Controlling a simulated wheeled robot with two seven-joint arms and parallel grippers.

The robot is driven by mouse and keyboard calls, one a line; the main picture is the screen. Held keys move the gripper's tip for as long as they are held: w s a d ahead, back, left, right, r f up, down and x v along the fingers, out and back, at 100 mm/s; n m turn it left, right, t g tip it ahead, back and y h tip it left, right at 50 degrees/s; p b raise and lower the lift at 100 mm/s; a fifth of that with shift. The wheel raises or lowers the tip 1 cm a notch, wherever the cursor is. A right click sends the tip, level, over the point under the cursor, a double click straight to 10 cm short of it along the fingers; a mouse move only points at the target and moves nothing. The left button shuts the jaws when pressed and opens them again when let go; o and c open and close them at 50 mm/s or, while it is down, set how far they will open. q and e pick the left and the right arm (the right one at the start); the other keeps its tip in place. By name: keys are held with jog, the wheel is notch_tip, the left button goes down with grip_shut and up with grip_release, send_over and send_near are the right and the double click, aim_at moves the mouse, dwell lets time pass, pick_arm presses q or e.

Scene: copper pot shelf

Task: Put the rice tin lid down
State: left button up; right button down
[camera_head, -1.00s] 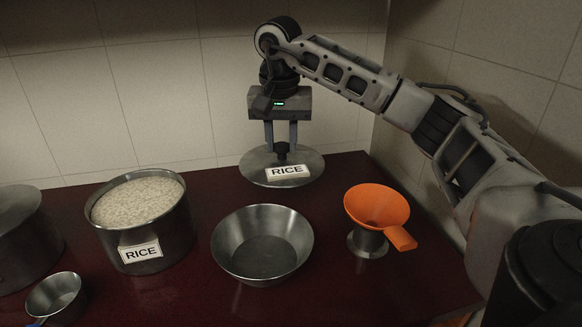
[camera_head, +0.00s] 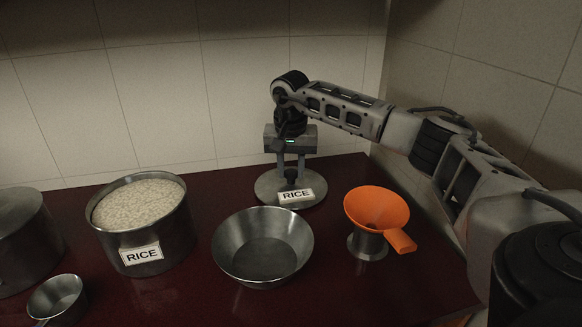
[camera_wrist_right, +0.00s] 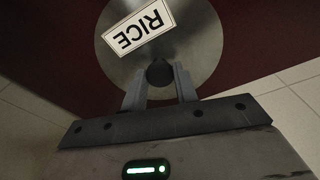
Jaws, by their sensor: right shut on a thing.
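The rice tin lid (camera_head: 270,186) is a round grey metal disc with a dark knob and a white RICE label. It is at the back of the counter, behind the steel bowl, low at the counter surface; I cannot tell whether it touches. My right gripper (camera_head: 293,177) points down from above and is shut on the lid's knob. In the right wrist view the lid (camera_wrist_right: 205,40) shows beyond the fingers (camera_wrist_right: 160,80), which are on either side of the knob. The open rice tin (camera_head: 165,240), full of rice, stands at the left. My left gripper is not in view.
A steel bowl (camera_head: 262,245) stands in front of the lid. An orange funnel (camera_head: 377,208) sits on a small metal cup (camera_head: 368,244) to the right. A metal scoop (camera_head: 57,297) and another pot (camera_head: 22,240) are at the left. The tiled wall (camera_head: 160,100) is close behind.

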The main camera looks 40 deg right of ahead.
aim_at(290, 172)
jog(key=shift+f, duration=0.2)
jog(key=c, duration=1.1)
grip_release()
jog(key=r, duration=0.8)
jog(key=s+a+r, duration=0.1)
jog(key=r, duration=0.3)
jog(key=shift+r, duration=0.2)
jog(key=shift+f, duration=0.1)
jog(key=f, duration=0.8)
jog(key=w+d+f, duration=0.1)
jog(key=f, duration=0.3)
jog(key=shift+f, duration=0.35)
jog(key=shift+s+a+r, duration=0.1)
jog(key=shift+a+r, duration=0.05)
jog(key=shift+r, duration=1)
jog(key=shift+a+r, duration=0.1)
jog(key=shift+r, duration=1)
